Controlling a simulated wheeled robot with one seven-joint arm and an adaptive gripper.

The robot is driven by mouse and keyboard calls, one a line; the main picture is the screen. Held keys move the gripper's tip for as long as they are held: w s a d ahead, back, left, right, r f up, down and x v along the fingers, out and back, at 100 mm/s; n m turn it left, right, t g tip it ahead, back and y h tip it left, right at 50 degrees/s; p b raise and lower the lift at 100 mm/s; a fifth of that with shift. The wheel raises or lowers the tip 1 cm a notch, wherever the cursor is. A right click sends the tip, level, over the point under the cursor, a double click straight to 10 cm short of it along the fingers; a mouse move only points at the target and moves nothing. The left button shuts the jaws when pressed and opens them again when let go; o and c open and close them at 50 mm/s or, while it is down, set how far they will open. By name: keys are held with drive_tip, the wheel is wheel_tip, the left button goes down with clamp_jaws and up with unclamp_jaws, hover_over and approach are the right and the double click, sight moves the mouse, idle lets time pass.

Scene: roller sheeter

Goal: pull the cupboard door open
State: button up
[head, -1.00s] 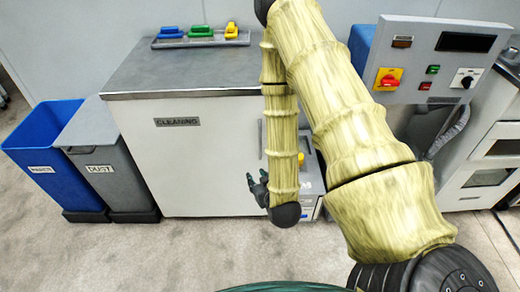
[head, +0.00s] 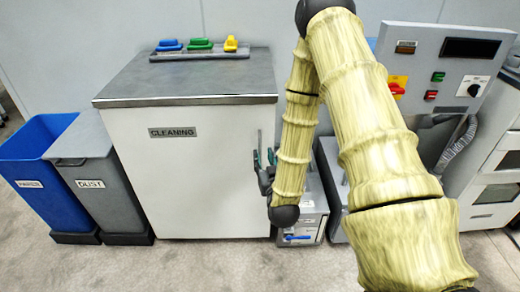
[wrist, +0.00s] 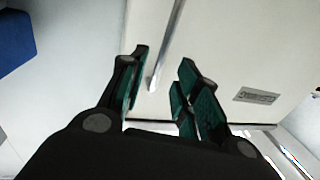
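The white cupboard door (head: 190,180) is shut, under a grey top, with a "CLEANING" label (head: 173,132). Its upright bar handle (head: 259,145) is near the door's right edge. In the wrist view the door (wrist: 235,55) fills the upper right and the metal handle (wrist: 168,48) runs down toward the gap between my fingers. My gripper (head: 265,160) is at the handle's lower part in the head view. In the wrist view my gripper (wrist: 162,66) is open, with the handle's end showing between its fingers. I cannot tell whether they touch it.
A grey dust bin (head: 90,165) and a blue bin (head: 35,175) stand left of the cupboard. A steel box (head: 303,222) stands on the floor at its right. Blue, green and yellow items sit on a rack (head: 200,54) on top. Floor in front is clear.

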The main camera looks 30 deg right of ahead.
sight(260, 149)
drive_tip(key=shift+x, duration=2.95)
drive_tip(key=shift+c, duration=0.5)
clamp_jaws()
